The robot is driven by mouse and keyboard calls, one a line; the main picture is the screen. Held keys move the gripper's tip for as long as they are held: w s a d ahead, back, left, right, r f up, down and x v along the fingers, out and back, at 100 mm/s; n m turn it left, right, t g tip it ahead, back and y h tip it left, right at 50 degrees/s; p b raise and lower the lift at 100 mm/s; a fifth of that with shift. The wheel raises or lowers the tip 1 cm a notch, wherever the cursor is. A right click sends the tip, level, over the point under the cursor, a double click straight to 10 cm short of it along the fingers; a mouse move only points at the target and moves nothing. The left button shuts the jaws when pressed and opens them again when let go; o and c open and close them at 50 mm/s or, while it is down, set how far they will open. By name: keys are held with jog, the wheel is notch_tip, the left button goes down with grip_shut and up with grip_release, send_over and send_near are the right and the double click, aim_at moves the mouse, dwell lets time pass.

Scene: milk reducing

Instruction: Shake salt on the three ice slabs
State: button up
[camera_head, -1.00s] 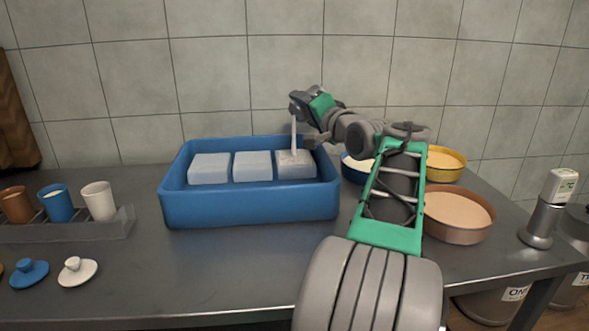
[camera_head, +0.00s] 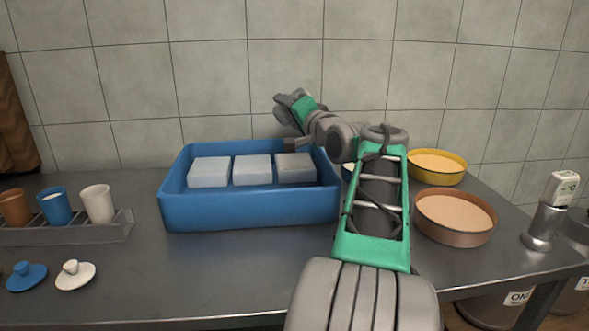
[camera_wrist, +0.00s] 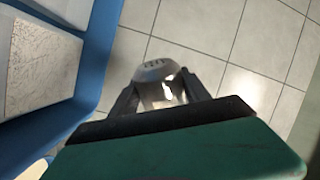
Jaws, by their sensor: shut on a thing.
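Three white ice slabs stand in a row inside a blue tray (camera_head: 250,209): the left slab (camera_head: 208,172), the middle slab (camera_head: 252,169) and the right slab (camera_head: 296,168). In the wrist view, one slab (camera_wrist: 42,62) shows a finely cracked, speckled top. My gripper (camera_wrist: 165,95) is shut on the salt shaker (camera_wrist: 157,71), whose metal cap with holes points away from the wrist. In the head view, my gripper (camera_head: 290,104) is above the right back of the tray, and the shaker is hard to make out. No salt is seen falling now.
Brown (camera_head: 455,217) and yellow (camera_head: 437,165) round bowls stand right of my arm, with another mostly hidden behind it. Cups (camera_head: 57,206) stand in a rack at left, with lids (camera_head: 75,275) in front. A metal device (camera_head: 545,218) stands at the right edge. A tiled wall is behind.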

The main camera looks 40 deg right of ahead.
jog(key=w+a+b, duration=0.1)
jog(key=w+a, duration=0.2)
jog(key=a, duration=0.2)
jog(key=shift+w+a, duration=0.35)
jog(key=shift+a, duration=0.05)
dwell(0.5)
jog(key=shift+r, duration=0.1)
jog(key=shift+w+a+b, duration=0.1)
jog(key=shift+w+a, duration=0.9)
jog(key=shift+a, duration=0.5)
jog(key=shift+w+a+b, duration=0.15)
jog(key=shift+w+a, duration=0.9)
jog(key=shift+a, duration=0.45)
jog(key=shift+w+a+b, duration=0.1)
jog(key=shift+w+a, duration=0.9)
jog(key=shift+a, duration=0.5)
jog(key=shift+r, duration=0.1)
